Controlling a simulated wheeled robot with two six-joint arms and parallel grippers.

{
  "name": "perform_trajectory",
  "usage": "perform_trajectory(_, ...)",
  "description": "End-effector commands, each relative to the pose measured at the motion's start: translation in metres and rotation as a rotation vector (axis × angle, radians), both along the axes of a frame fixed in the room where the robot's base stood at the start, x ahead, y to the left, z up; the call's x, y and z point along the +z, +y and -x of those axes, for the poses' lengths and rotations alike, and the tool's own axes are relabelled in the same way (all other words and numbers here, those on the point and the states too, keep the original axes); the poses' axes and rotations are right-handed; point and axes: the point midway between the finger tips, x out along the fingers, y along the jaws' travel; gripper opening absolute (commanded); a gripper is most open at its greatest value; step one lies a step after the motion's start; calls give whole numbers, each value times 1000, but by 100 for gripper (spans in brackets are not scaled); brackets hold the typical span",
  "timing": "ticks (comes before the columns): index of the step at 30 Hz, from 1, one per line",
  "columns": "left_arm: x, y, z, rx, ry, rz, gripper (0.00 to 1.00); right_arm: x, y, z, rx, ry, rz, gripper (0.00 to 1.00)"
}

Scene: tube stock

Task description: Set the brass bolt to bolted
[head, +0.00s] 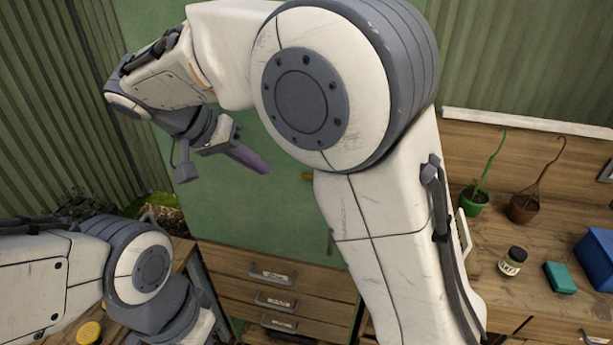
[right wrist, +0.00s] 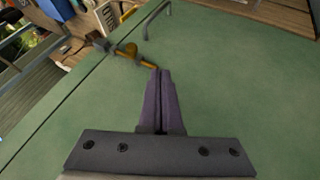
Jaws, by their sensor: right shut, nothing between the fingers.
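The brass bolt (right wrist: 129,50) is on the green door (right wrist: 225,90) in the right wrist view, close to the seam at the panel's edge. A brass arm sticks out from it toward my fingertips. In the head view only a small brass piece (head: 307,177) shows beside my right arm, which hides the rest. My right gripper (head: 264,167) is shut and empty in front of the green door. In the right wrist view its purple fingertips (right wrist: 160,73) are very near the end of the brass arm; I cannot tell if they touch. My left gripper is not in view.
A grey bar handle (right wrist: 156,17) stands on the door beyond the bolt. Drawers (head: 272,300) are below in the head view. A bench (head: 490,245) at right holds potted plants (head: 474,200), a jar (head: 512,261) and a teal box (head: 560,277). My left arm fills the lower left.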

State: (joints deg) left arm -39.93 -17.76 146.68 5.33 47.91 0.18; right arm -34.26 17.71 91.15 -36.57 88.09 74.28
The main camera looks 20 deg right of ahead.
Motion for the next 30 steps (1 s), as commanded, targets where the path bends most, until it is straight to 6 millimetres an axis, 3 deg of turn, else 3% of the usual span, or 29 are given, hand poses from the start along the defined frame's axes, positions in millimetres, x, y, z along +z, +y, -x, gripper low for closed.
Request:
perform_trajectory(8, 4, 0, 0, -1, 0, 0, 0, -7, -7, -1, 1, 4, 0, 0)
perform_trajectory(22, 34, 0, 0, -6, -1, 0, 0, -78, -65, -13, 0, 8, 0, 0)
perform_trajectory(24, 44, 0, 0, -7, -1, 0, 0, -70, -76, -8, 1, 4, -1, 0)
perform_trajectory(30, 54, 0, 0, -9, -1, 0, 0, -70, -94, 1, 2, 2, -2, 0)
